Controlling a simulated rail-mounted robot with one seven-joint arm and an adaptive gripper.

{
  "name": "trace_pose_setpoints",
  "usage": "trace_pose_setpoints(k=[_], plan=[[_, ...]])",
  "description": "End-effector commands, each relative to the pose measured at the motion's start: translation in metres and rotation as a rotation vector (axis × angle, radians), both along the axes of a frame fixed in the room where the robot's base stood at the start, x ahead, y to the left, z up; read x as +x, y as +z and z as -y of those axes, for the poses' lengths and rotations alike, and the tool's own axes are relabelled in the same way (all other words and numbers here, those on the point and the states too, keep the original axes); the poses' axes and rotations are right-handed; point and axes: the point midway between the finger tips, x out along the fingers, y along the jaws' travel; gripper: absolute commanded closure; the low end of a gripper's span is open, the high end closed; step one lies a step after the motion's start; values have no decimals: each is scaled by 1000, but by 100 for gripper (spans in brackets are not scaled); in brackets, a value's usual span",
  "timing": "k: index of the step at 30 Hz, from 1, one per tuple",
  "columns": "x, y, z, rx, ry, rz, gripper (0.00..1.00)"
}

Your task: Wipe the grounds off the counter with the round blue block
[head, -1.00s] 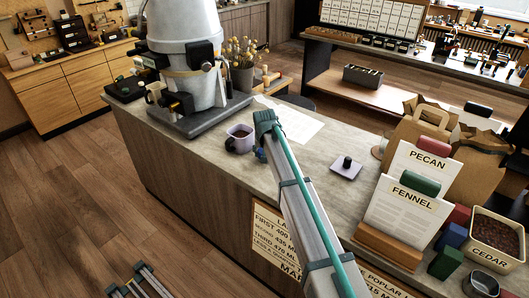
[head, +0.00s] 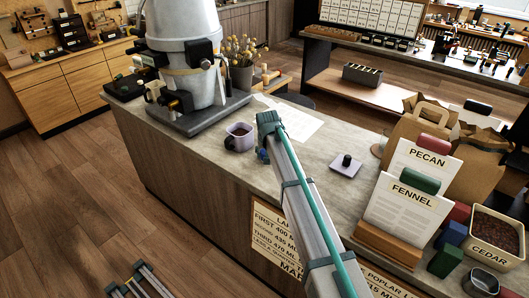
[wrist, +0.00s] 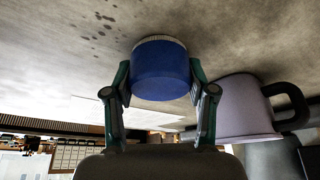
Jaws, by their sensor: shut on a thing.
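My gripper (wrist: 160,82) is shut on the round blue block (wrist: 160,72), with one finger on each side. The block's pale rim faces the counter (wrist: 235,30) and seems to be at its surface; I cannot tell if it touches. Dark specks of grounds (wrist: 100,24) lie on the counter to the upper left of the block in the wrist view, apart from it. In the head view a bit of the blue block (head: 262,155) shows beside my arm, which hides most of the gripper. No grounds can be made out there.
A lilac mug (head: 239,138) with dark liquid stands close to the block; it also shows in the wrist view (wrist: 243,108). A paper sheet (head: 300,124), a small pale square with a dark knob (head: 346,166) and a card stand (head: 388,248) are also on the counter.

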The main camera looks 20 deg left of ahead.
Motion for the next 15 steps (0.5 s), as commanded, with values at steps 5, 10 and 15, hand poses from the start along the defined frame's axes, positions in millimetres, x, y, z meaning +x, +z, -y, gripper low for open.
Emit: trace_pose_setpoints(k=[5,10,15], plan=[[-4,1,12,0,0,0,100],[-7,1,22,0,1,1,100],[-7,1,26,0,1,1,100]])
